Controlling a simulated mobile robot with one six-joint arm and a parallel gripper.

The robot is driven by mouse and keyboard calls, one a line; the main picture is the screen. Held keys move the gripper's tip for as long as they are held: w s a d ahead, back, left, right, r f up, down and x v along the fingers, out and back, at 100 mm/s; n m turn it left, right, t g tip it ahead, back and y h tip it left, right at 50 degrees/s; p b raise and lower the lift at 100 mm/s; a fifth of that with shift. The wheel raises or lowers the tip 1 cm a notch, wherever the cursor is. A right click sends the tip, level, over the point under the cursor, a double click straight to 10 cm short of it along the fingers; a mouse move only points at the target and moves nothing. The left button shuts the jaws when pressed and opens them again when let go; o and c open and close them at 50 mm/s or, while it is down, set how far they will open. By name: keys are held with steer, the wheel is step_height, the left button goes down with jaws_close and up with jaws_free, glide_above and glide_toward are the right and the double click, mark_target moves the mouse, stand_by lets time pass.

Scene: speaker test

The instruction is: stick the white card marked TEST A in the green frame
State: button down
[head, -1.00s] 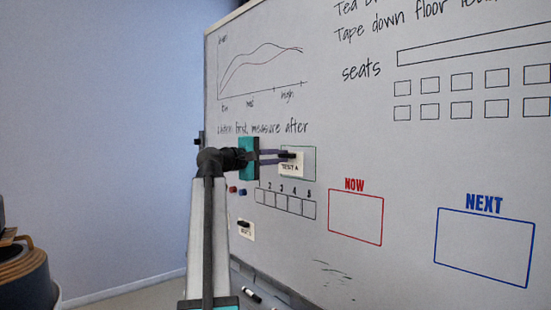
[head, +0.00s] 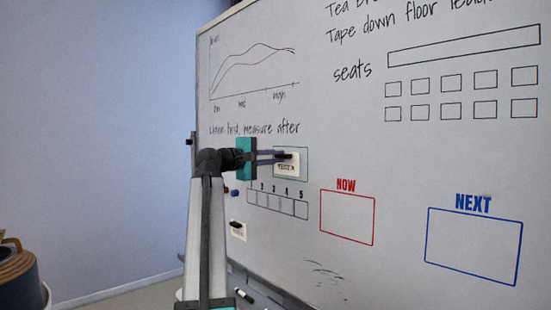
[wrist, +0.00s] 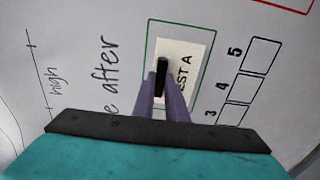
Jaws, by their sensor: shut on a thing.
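The white card marked TEST A (head: 291,170) is at the whiteboard, over the area of the green frame. In the wrist view the card (wrist: 189,52) lies inside the outline of the green frame (wrist: 212,50), with a gap at its right side. My gripper (head: 277,156) is shut on the black grip (wrist: 162,76) on the card's face. My fingers cover part of the card and the lower left of the frame in the wrist view. I cannot tell whether the card's back touches the board.
A row of numbered boxes (head: 278,203) is just below the green frame. The red NOW box (head: 347,217) and blue NEXT box (head: 474,246) are empty to the right. Another white card with a black grip (head: 237,230) is lower left. Small magnets (head: 235,193) sit beside my arm.

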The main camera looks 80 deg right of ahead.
steer(key=shift+s+d, duration=0.3)
steer(key=shift+d, duration=0.15)
stand_by(1.1)
steer(key=c, duration=1.3)
jaws_free()
steer(key=shift+w+a, duration=0.1)
steer(key=shift+a, duration=0.05)
steer(key=v, duration=0.6)
steer(key=shift+w+a+p, duration=0.15)
steer(key=shift+a+p, duration=0.2)
